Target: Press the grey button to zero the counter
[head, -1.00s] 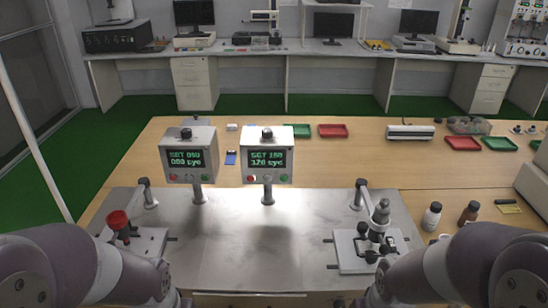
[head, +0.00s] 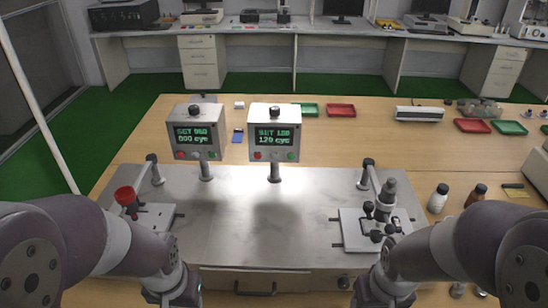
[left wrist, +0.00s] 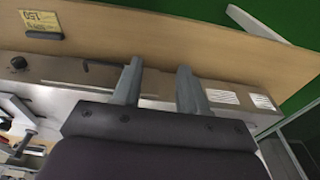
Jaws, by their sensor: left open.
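Two grey counter boxes stand on posts at the back of the metal plate. The left counter (head: 195,133) shows a green reading with 000 cyc on its lower line. The right counter (head: 274,134) reads what looks like 120 cyc. Each has a row of small buttons under its screen, red at left and green at right; a grey button between them is too small to make out clearly. Each box has a black knob on top. My left gripper (left wrist: 159,67) is open and empty in the left wrist view, away from both counters. My right gripper's fingers do not show.
A red-topped fixture (head: 127,198) stands at the plate's left, and a clamp fixture (head: 383,212) at its right. Bottles (head: 438,198) stand right of the plate. The plate's middle (head: 265,225) is clear. Red and green trays lie farther back.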

